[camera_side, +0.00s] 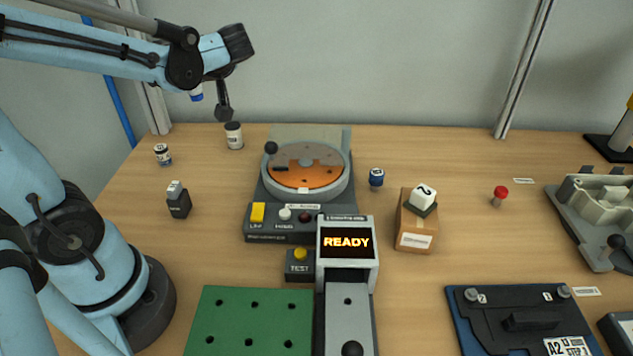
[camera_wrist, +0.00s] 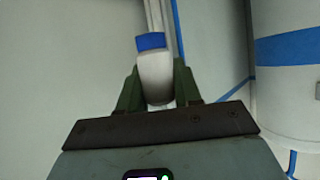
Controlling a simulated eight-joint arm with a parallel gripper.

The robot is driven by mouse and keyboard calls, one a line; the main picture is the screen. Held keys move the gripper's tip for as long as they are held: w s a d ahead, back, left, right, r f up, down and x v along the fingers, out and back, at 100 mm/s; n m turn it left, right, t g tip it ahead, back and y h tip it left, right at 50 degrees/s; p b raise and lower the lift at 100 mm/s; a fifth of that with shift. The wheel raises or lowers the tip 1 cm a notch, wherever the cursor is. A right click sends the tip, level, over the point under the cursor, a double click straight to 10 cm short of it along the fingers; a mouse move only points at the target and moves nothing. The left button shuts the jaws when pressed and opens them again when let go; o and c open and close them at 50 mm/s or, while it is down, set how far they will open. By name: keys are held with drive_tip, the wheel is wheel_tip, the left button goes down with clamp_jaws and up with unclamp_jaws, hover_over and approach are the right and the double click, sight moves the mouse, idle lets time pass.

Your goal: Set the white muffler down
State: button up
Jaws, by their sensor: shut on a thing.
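The white muffler (camera_wrist: 155,80) is a smooth white piece with a blue band at its far end. My gripper (camera_wrist: 157,88) is shut on it, with a dark green finger on each side in the wrist view. In the side view, a small white and blue piece (camera_side: 196,93), which looks like the muffler, shows below my wrist at the upper left. It is in the air, well above the table, its blue end downward. My fingers are mostly hidden there behind the arm.
On the wooden table (camera_side: 440,155) stand two small jars (camera_side: 233,136) (camera_side: 163,155), a black-and-white block (camera_side: 178,200) and a round orange-plated machine (camera_side: 306,172). A blue jar (camera_side: 376,179), a brown box (camera_side: 415,228) and a READY display (camera_side: 346,243) are further right. Free table lies at back right.

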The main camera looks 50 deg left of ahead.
drive_tip(key=s+a+r+n+g+h, duration=0.2)
drive_tip(key=s+a+n+g, duration=0.15)
drive_tip(key=n+g, duration=0.35)
drive_tip(key=shift+m, duration=0.4)
drive_tip(key=f, duration=2)
drive_tip(key=shift+w+f, duration=0.2)
drive_tip(key=shift+f, duration=0.15)
drive_tip(key=shift+f, duration=0.5)
drive_tip(key=o, duration=1.1)
drive_tip(key=shift+h, duration=0.3)
